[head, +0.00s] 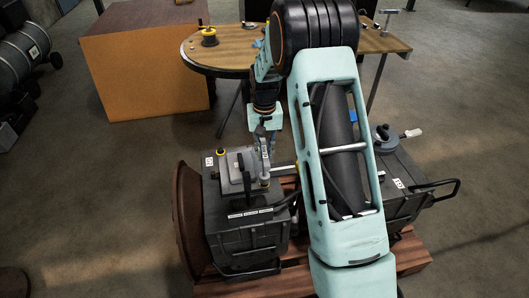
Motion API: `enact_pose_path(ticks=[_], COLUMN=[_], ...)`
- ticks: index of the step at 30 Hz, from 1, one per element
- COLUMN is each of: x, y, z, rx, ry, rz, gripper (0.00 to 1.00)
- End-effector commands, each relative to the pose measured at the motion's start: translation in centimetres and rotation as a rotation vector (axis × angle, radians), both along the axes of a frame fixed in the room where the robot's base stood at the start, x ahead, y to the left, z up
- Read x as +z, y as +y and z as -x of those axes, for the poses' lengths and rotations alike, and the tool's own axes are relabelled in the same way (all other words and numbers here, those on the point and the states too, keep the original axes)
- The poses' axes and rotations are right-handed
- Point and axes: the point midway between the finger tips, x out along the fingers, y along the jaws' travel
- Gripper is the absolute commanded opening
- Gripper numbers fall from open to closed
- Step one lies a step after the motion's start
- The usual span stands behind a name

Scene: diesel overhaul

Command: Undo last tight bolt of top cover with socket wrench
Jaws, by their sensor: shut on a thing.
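The grey engine block (247,232) stands at lower middle, with the lighter grey top cover (236,172) on its upper face. My gripper (264,134) points down above the right side of the cover. It is shut on the socket wrench (265,163), a slim grey tool that reaches down to the cover's right edge. The wrench looks roughly upright. The socket end and the bolt are too small to make out, so I cannot tell whether they touch.
My arm hides much of the middle. A second grey unit with a black handle (448,192) stands at right on a wooden pallet (412,257). A wooden table (232,57) with a yellow-black spool (209,36) stands behind. An orange-brown box (147,78) is back left.

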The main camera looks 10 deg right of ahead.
Motion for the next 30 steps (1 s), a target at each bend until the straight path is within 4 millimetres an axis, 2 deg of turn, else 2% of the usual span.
enact_pose_path(ticks=[30], x=[0.14], y=[0.08], z=[0.0], rx=[-0.819], ry=[0.0], rz=[0.001], gripper=[0.0])
